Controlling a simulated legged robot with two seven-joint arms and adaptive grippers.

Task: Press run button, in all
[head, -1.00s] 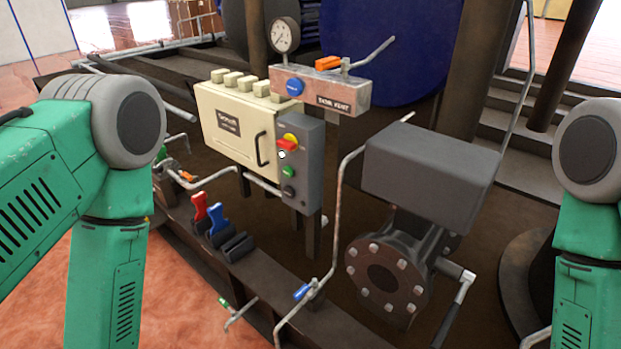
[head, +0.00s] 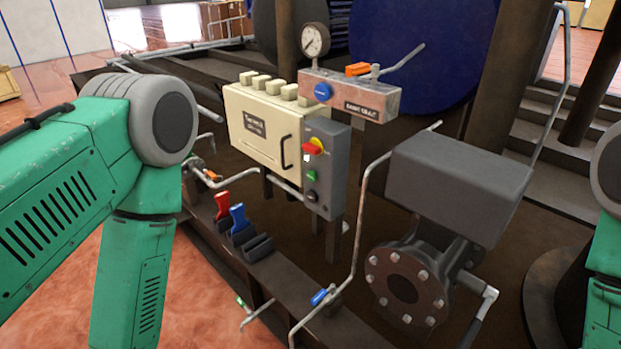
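A grey control box (head: 332,177) is fixed at the right side of a cream cabinet (head: 262,128). Its face carries a red and yellow rotary switch (head: 313,146), a green button (head: 311,175) and a dark button (head: 312,196) below it. I cannot read which one is marked run. My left arm reaches in from the left and bends down in front of the machine, clear of the box. My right arm shows only at the right edge. Both grippers are out of the picture.
A pressure gauge (head: 315,40) and a manifold with a blue knob (head: 323,92) stand above the cabinet. Red (head: 222,205) and blue (head: 238,217) levers sit low in front. A bent pipe (head: 354,240) and a grey valve actuator (head: 458,180) stand right of the box.

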